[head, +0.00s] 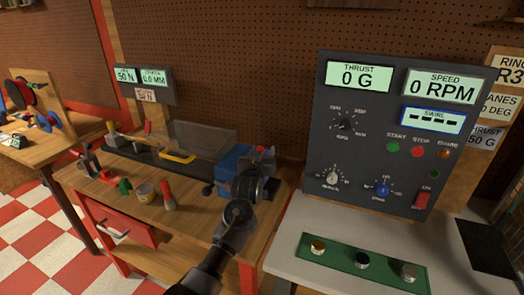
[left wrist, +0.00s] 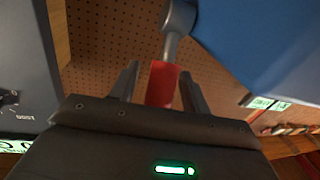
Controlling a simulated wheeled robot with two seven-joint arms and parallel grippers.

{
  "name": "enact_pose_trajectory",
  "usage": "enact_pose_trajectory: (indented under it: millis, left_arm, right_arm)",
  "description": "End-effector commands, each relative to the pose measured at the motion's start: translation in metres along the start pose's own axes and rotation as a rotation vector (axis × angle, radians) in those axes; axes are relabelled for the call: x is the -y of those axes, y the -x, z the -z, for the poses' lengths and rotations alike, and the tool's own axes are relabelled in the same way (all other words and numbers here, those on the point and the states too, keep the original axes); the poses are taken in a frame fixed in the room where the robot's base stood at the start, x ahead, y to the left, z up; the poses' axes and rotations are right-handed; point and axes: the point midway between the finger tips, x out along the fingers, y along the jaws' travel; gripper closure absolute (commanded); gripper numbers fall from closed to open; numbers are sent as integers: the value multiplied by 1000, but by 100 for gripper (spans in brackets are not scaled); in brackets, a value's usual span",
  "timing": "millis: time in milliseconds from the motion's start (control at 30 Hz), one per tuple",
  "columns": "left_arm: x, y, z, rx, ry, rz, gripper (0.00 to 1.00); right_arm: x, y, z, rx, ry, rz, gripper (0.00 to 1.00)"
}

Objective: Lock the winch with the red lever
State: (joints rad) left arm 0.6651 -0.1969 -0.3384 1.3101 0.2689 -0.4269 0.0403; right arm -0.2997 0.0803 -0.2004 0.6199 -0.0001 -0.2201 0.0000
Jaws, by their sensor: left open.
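The winch is a blue block (head: 232,162) at the right end of the wooden bench. It fills the upper right of the left wrist view as a large blue body (left wrist: 265,40). My left gripper (head: 264,155) is at the right side of the winch. In the left wrist view its two fingers are apart, with the red lever between them; I cannot tell whether either finger touches it. My right gripper is not in view.
A dark control panel (head: 385,130) stands close to the right on a grey table (head: 300,215) with a green tray (head: 300,249). The bench also carries a clear shield (head: 195,138), a yellow handle (head: 178,157), a tin (head: 144,191) and a red cone-shaped item (head: 168,198).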

Motion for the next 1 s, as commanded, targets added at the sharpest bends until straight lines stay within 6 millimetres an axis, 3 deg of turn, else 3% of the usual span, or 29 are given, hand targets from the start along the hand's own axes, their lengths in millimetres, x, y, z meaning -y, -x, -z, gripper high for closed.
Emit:
enact_pose_trajectory:
  millis: [367,700,1000]
  left_arm:
    - [0,-4,0,0,0,0,55]
    - [0,-4,0,1,-1,0,99]
    - [6,-6,1,7,-3,7,100]
  right_arm:
    - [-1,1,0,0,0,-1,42]
    - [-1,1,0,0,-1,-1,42]
    - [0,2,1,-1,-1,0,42]
